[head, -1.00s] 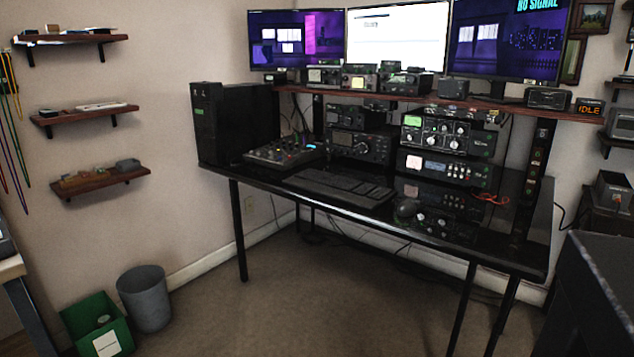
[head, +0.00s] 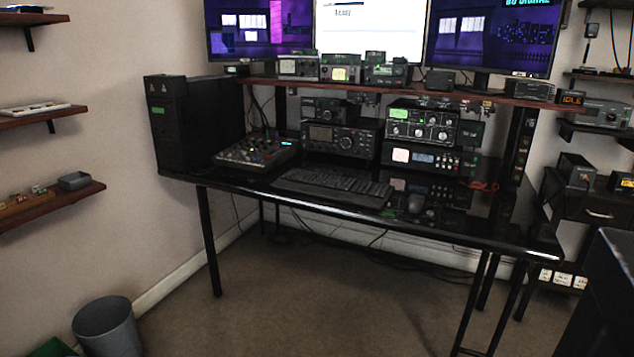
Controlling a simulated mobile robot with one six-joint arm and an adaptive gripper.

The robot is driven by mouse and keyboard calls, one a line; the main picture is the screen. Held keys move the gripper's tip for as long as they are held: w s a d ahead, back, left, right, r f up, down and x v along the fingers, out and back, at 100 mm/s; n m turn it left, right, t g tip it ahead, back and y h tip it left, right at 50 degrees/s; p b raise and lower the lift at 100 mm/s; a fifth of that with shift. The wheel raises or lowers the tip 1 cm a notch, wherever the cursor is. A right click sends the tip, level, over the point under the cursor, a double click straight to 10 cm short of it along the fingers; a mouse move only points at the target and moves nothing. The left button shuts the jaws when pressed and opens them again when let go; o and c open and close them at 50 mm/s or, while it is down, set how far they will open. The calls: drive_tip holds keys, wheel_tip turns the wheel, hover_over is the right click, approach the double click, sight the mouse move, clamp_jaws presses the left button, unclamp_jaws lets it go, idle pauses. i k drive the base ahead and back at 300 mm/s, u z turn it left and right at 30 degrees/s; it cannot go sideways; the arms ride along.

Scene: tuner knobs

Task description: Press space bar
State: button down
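A black keyboard (head: 332,186) lies on the glossy black desk (head: 440,231), near its front edge. Its space bar is too small and dark to make out. A dark mouse (head: 416,203) sits just right of the keyboard. The white middle monitor (head: 368,30) stands above the desk with a short line of dark text that I cannot read. My gripper is not in view.
A black computer tower (head: 193,122) and a mixer (head: 257,151) stand left of the keyboard. Radio units (head: 422,125) stand behind it. A grey bin (head: 107,327) is at lower left. Carpet (head: 320,290) in front is clear. A dark block (head: 600,290) fills the lower right.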

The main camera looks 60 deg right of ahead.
sight(299, 180)
drive_tip(key=z, duration=0.8)
drive_tip(key=i, duration=0.85)
drive_tip(key=z, duration=0.45)
